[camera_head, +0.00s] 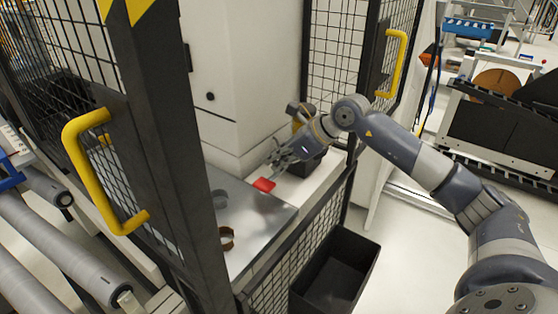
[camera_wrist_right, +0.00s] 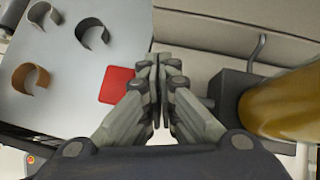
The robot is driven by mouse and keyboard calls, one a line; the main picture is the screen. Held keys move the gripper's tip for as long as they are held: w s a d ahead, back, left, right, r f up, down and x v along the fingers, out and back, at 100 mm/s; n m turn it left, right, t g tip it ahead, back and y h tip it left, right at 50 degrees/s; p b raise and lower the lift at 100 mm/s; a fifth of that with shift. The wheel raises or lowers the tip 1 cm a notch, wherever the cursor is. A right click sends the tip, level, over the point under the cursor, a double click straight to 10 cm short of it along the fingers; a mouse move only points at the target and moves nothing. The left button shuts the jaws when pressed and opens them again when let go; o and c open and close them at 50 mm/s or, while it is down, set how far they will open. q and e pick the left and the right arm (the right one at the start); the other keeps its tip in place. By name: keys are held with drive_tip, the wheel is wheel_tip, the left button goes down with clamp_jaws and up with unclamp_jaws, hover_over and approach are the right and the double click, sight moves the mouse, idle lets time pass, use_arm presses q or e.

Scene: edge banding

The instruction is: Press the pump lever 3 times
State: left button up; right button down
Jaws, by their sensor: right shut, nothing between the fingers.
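The pump is a dark block (camera_wrist_right: 232,98) with an amber reservoir (camera_wrist_right: 285,103) beside it, at the right of the wrist view. A thin grey bent lever (camera_wrist_right: 257,52) rises from the block. In the head view the dark pump body (camera_head: 306,166) is partly hidden behind my right gripper (camera_head: 273,160), and I cannot make out the lever there. My right gripper is shut and empty, its fingertips together in the wrist view (camera_wrist_right: 157,62), to the left of the lever and apart from it. My left gripper is not in view.
A metal plate (camera_head: 250,217) holds a red square (camera_head: 264,185) and several curved band pieces, such as a brown one (camera_wrist_right: 31,78). Cage doors with yellow handles (camera_head: 75,165) stand on both sides. A black bin (camera_head: 335,270) sits below the plate.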

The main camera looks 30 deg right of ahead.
drive_tip(key=shift+w+d+r+p, duration=0.15)
drive_tip(key=shift+d+r+p, duration=0.25)
drive_tip(key=shift+r, duration=0.3)
drive_tip(key=shift+w+d+r+p, duration=0.15)
drive_tip(key=shift+d+r+p, duration=0.2)
drive_tip(key=shift+r+p, duration=0.25)
drive_tip(key=shift+w+d+r+p, duration=0.15)
drive_tip(key=shift+d+r+p, duration=0.25)
drive_tip(key=shift+r, duration=0.35)
drive_tip(key=r+p, duration=0.1)
drive_tip(key=d+r+p, duration=0.1)
drive_tip(key=r, duration=0.1)
drive_tip(key=w+d+r+p, duration=0.1)
drive_tip(key=shift+r, duration=0.2)
drive_tip(key=shift+d, duration=0.1)
idle(1.1)
